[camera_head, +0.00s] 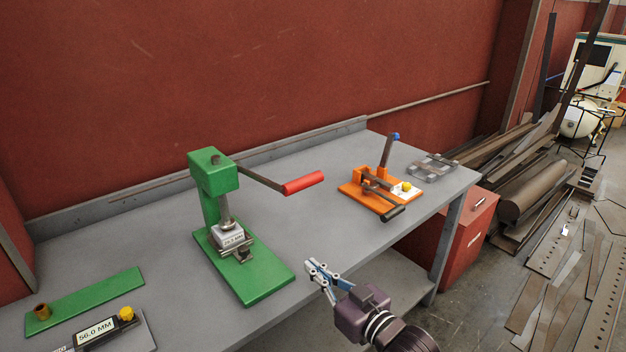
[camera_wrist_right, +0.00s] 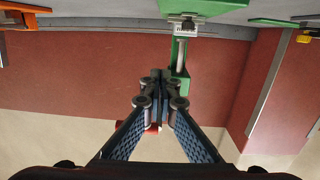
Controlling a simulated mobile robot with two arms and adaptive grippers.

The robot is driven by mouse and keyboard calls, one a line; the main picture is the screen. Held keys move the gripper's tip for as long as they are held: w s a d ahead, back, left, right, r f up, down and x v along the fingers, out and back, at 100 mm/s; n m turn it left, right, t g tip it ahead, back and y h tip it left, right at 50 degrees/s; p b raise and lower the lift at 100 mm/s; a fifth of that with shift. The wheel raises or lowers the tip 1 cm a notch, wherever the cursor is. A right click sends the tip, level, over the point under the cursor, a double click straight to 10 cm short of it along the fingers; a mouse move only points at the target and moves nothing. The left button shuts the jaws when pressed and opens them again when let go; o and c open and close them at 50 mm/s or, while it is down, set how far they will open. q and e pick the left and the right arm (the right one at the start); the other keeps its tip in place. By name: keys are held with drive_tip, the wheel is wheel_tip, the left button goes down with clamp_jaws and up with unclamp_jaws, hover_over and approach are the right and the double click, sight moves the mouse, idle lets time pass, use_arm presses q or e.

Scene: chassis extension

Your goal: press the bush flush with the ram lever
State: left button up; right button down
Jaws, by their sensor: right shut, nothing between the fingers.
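A green arbor press (camera_head: 213,172) stands on the grey bench, its ram (camera_head: 225,208) pointing down at a labelled silver block (camera_head: 232,238). Its ram lever (camera_head: 262,179) reaches to the right and ends in a red handle (camera_head: 304,183). Any bush under the ram is too small to make out. A brown, bush-like ring (camera_head: 42,311) stands on a green strip at the left. My right gripper (camera_head: 318,270) is shut and empty by the bench's front edge, apart from the handle. In the right wrist view its fingers (camera_wrist_right: 161,85) partly hide the red handle (camera_wrist_right: 152,128). My left gripper is not in view.
An orange toggle clamp (camera_head: 372,188) with a dark handle stands right of the press. A "56.0 MM" gauge (camera_head: 95,331) with a yellow knob lies front left. A red cabinet (camera_head: 465,238) stands beneath the right end. The bench between press and clamp is clear.

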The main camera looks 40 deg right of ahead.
drive_tip(key=s+d+r+t+y, duration=0.1)
drive_tip(key=d+r+t, duration=0.2)
drive_tip(key=r, duration=0.5)
drive_tip(key=d+r+t, duration=0.3)
drive_tip(key=r, duration=0.4)
wheel_tip(320, 180, up, 6)
drive_tip(key=p, duration=0.4)
hover_over(313, 183)
drive_tip(key=s+a, duration=0.1)
drive_tip(key=s, duration=0.2)
drive_tip(key=f, duration=0.1)
drive_tip(key=w+f, duration=0.1)
drive_tip(key=shift+w+f+t, duration=0.1)
drive_tip(key=shift+f+t, duration=0.2)
drive_tip(key=shift+f, duration=0.05)
drive_tip(key=shift+w+f, duration=0.1)
drive_tip(key=shift+f, duration=0.7)
drive_tip(key=shift+a, duration=0.1)
drive_tip(key=shift+f, duration=0.1)
wheel_tip(313, 183, down, 8)
drive_tip(key=t+b, duration=0.2)
drive_tip(key=b, duration=0.8)
drive_tip(key=shift+s+r+b, duration=0.2)
drive_tip(key=shift+s+b, duration=0.05)
drive_tip(key=shift+b, duration=0.15)
